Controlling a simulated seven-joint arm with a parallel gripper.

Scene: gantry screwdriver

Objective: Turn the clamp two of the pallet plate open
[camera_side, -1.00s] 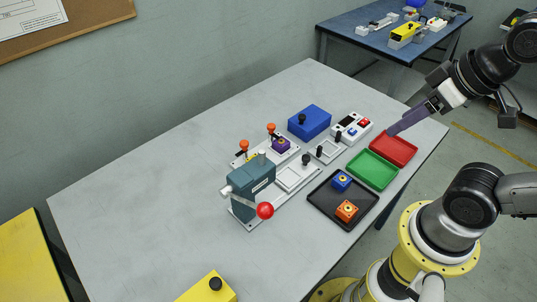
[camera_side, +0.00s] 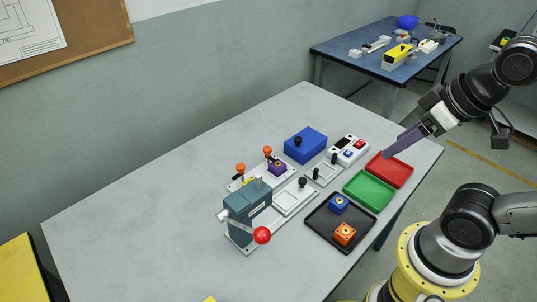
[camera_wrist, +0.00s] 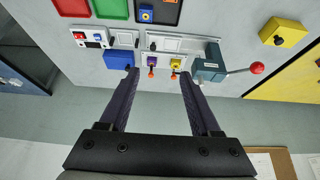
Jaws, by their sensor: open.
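The pallet plate (camera_side: 286,175) is a white plate behind the teal lever press. It carries a purple block (camera_side: 277,168) and a yellow block (camera_wrist: 176,63), each with an orange-knobbed clamp beside it. One orange knob (camera_side: 267,150) is by the purple block, the other (camera_side: 241,167) nearer the press. Which is clamp two, I cannot tell. Both knobs stand up in the side view. My gripper (camera_wrist: 159,73) is open and empty. In the side view it is over the red tray, right of and apart from the plate. In the wrist view the clamps appear between its fingers, at a distance.
The teal press (camera_side: 248,217) has a red-ball lever (camera_side: 262,235) at the plate's left end. A blue box (camera_side: 305,146) stands behind. Red (camera_side: 389,170), green (camera_side: 369,190) and black (camera_side: 321,228) trays lie to the right. The table's left side is clear.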

